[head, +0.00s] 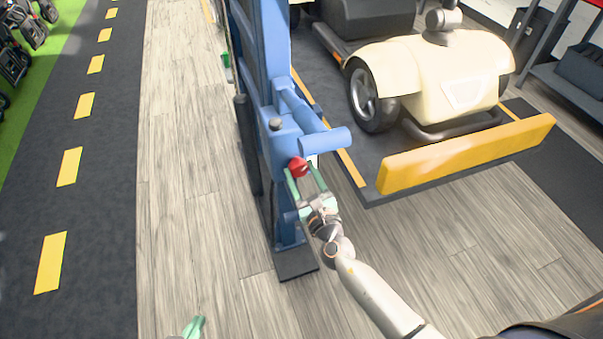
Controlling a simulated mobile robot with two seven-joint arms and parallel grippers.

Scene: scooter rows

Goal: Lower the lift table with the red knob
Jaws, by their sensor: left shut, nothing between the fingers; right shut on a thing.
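The red knob (298,167) sticks out near the lower part of the blue lift column (265,100). My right gripper (302,173) has its green fingers on either side of the knob and is shut on it. The lift table's dark platform (372,190), with orange edge strips, is to the right of the column and carries a cream scooter (440,75). How high the platform stands above the floor is hard to tell. My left gripper (196,325) shows only as green fingertips at the bottom edge; it is shut and empty, well away from the column.
A yellow end flap (465,155) stands along the platform's near end. A blue pipe (325,140) juts from the column just above the knob. A grey rack (570,80) is at the right. The wooden floor (190,200) left of the column is clear.

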